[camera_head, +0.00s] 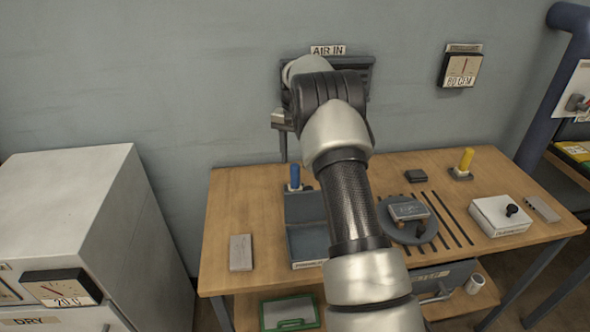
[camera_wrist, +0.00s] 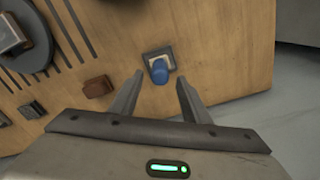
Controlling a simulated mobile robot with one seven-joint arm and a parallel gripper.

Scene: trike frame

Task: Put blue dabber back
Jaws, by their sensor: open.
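The blue dabber (camera_head: 295,176) stands upright at the back left of the wooden table, behind a dark blue-grey tray. In the wrist view the blue dabber (camera_wrist: 159,71) sits in a small square holder (camera_wrist: 152,56). My gripper (camera_wrist: 160,78) is open and empty. Its fingers show on either side of the dabber, with a gap on each side. In the head view my arm hides most of the gripper. A yellow dabber (camera_head: 466,160) stands in its own holder at the back right.
The tray (camera_head: 304,246), a round plate (camera_head: 423,238) bearing a metal block, and a white box (camera_head: 499,216) stand on the table. A brown block (camera_wrist: 97,87) lies near the holder. A grey block (camera_head: 241,253) lies at the left. The wall (camera_head: 200,80) rises behind.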

